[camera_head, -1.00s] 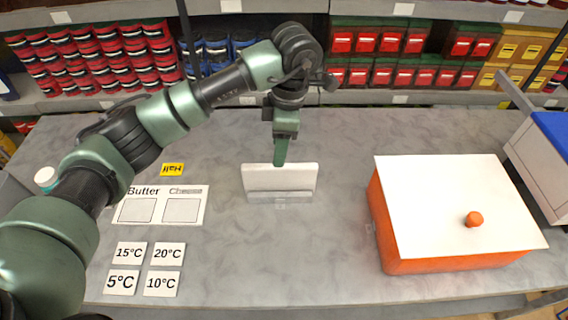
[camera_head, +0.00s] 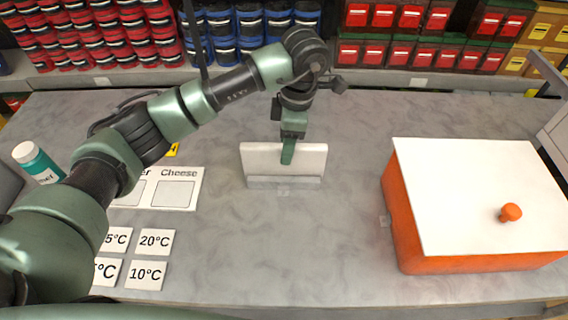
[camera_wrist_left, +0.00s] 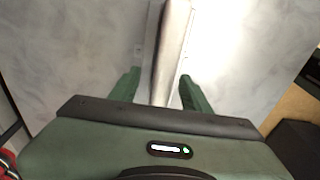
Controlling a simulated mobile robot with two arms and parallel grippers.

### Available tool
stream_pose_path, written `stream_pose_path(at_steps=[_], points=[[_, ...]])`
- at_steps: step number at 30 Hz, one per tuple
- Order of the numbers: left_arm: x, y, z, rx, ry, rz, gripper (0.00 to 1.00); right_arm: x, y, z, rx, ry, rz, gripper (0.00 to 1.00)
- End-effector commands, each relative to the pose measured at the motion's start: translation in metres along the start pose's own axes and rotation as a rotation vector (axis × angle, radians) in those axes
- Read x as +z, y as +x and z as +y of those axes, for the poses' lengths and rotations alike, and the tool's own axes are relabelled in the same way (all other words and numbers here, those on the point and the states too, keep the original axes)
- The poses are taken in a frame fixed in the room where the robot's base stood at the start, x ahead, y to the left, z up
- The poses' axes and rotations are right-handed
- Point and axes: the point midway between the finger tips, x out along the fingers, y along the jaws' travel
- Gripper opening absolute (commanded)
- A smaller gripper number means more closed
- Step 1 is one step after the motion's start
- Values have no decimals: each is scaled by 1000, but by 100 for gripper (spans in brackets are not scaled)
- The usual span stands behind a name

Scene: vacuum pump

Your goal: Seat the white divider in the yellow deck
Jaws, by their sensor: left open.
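The white divider (camera_head: 258,160) stands upright on the grey table, with a pale grey strip along its foot. My left gripper (camera_head: 287,158) points down over the middle of its top edge, and one finger covers part of its front face. In the left wrist view the divider (camera_wrist_left: 172,45) runs between the two green fingers of the open gripper (camera_wrist_left: 160,88), with a gap visible on both sides. I see no yellow deck in these views. My right gripper is not in view.
An orange box (camera_head: 400,225) with a white lid and orange knob (camera_head: 510,212) stands at the right. Printed cards (camera_head: 154,242) and a teal jar (camera_head: 38,163) are at the left. Stocked shelves (camera_head: 400,80) line the back. The table's front middle is clear.

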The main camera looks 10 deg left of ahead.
Motion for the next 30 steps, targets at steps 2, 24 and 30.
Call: stream_pose_path(at_steps=[2,24,30], points=[[-1,7,-1,-3,0,1,47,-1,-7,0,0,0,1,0],[-3,62,-3,2,1,0,28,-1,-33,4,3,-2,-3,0],[-3,62,-3,2,1,0,0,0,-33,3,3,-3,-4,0]])
